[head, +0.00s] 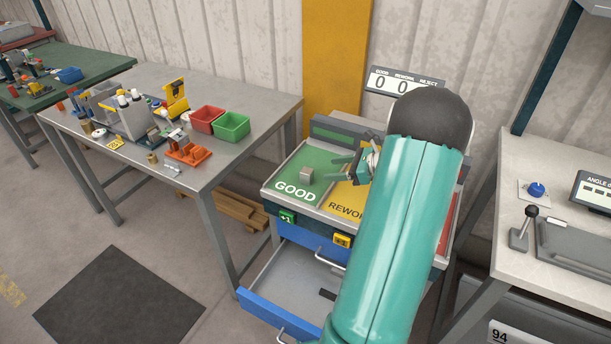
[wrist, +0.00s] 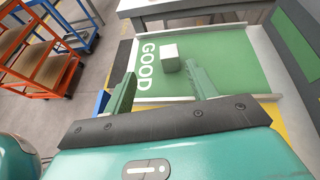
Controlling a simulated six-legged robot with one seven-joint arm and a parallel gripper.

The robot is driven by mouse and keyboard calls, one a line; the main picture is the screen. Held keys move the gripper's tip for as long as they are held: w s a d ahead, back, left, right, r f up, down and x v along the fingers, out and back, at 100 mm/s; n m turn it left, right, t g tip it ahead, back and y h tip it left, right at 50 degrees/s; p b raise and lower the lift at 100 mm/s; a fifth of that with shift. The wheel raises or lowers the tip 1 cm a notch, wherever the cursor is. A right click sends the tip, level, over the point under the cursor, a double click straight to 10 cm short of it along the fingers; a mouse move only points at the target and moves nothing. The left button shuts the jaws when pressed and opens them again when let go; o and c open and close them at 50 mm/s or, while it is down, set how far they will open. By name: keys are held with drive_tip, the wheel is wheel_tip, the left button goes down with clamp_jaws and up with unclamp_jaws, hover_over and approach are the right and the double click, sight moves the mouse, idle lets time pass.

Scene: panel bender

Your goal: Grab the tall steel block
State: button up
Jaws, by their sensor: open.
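A small light-grey steel block (head: 306,174) stands on the green GOOD field of the sorting bench. It looks close to cube-shaped, and it is the only block I see on that field. In the wrist view the block (wrist: 170,57) is beyond my fingertips, roughly in line with the gap between them. My gripper (head: 336,168) is right of the block in the head view, pointing toward it over the bench. In the wrist view my gripper (wrist: 162,76) has its two green fingers spread wide with nothing between them.
A low rim (wrist: 205,98) edges the GOOD field. The yellow REWORK field (head: 343,200) lies beside it, partly hidden by my arm. A drawer (head: 300,275) stands open below. Left, a table holds a red bin (head: 206,119), a green bin (head: 232,126) and several tools.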

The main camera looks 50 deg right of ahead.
sight(307, 170)
drive_tip(key=shift+s+d+f+m, duration=0.2)
drive_tip(key=shift+d+f+m, duration=0.15)
drive_tip(key=shift+d, duration=0.25)
drive_tip(key=shift+w+f, duration=0.1)
drive_tip(key=shift+w, duration=0.1)
drive_tip(key=x, duration=1.3)
drive_tip(key=shift+w+d, duration=0.15)
clamp_jaws()
